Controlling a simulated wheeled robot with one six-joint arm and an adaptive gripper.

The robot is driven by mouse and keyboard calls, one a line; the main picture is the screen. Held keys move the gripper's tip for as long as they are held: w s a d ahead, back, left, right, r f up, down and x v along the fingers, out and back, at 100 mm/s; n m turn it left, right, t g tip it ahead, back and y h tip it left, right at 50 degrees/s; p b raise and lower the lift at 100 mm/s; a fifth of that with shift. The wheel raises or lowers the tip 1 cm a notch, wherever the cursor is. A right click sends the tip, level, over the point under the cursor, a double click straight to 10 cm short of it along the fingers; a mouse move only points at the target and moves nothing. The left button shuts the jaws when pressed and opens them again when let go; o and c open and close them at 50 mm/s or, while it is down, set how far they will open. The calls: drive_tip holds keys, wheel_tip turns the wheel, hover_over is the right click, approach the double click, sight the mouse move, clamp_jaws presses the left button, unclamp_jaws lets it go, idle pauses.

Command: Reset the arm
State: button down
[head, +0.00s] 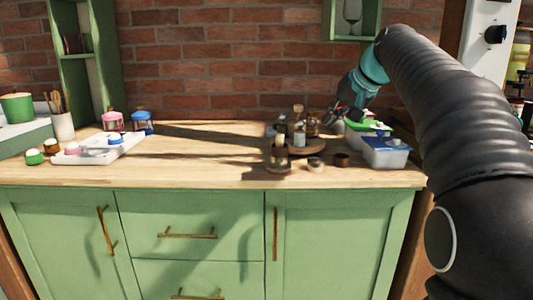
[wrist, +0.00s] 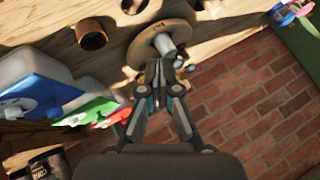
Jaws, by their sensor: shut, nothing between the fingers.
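My arm reaches in from the right in the head view, and my gripper (head: 337,116) hangs above the back right of the wooden counter (head: 200,150). It is near the brick wall. In the wrist view my gripper (wrist: 160,85) is shut, with its fingertips together and nothing held. Its fingertips show in front of the edge of a round wooden tray (wrist: 148,50) that bears small bottles. I cannot tell the exact gap between fingertips and tray.
A blue-lidded tub (head: 386,152) and a green-lidded tub (head: 362,128) stand at the right, close below my gripper. A small brown cup (head: 342,160) stands beside the round tray. A white tray (head: 85,158) with jars lies at the left. The middle of the counter is clear.

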drive_tip(key=s+f+n+h, duration=0.1)
drive_tip(key=s+f+h, duration=0.1)
drive_tip(key=s+f, duration=1.2)
drive_tip(key=s+f+n+g+h, duration=0.1)
drive_tip(key=s+f+h, duration=0.1)
drive_tip(key=s+f, duration=1.1)
drive_tip(key=s, duration=0.9)
drive_tip(key=shift+f+g+h, duration=0.3)
drive_tip(key=shift+f, duration=0.1)
